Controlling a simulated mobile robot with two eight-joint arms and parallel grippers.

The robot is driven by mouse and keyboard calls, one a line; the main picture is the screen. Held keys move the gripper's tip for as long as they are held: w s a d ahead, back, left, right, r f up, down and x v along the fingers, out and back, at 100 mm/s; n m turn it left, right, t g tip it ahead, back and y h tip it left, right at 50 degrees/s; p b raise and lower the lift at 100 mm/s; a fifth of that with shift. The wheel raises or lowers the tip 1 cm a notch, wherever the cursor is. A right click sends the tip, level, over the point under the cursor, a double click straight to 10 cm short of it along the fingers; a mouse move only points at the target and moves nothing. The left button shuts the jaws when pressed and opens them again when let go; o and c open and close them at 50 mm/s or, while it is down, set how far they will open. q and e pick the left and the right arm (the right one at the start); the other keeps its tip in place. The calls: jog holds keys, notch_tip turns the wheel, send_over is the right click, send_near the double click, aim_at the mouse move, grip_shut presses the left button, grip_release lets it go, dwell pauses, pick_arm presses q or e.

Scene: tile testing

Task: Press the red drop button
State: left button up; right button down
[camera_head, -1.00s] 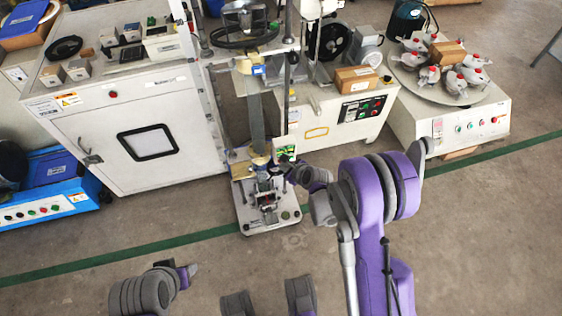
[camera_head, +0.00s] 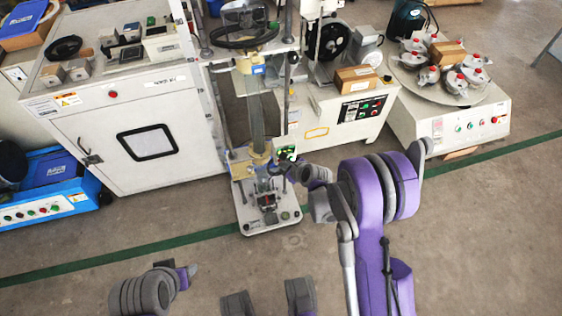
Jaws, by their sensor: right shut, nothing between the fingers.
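The drop tester, a tall narrow machine, stands left of centre on a white base plate (camera_head: 256,221). A small control box (camera_head: 287,152) with a green light sits on its right side. I cannot make out the red drop button; it is too small or hidden behind my gripper. My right gripper (camera_head: 285,164) is shut and empty, with its tip at or just in front of the control box. I cannot tell whether it touches. My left gripper (camera_head: 188,274) is low at the left, well away from the tester. Its fingers are too small to read.
A white cabinet (camera_head: 90,140) with instruments on top stands left of the tester. A white machine with a control panel (camera_head: 361,108) stands behind it to the right. A round turntable machine (camera_head: 462,130) is at the far right. The floor in front is clear.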

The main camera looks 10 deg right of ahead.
jog(key=shift+s, duration=0.85)
jog(key=shift+s+d+b, duration=0.15)
jog(key=shift+s+b, duration=0.75)
jog(key=shift+s, duration=1.6)
jog(key=shift+r, duration=0.1)
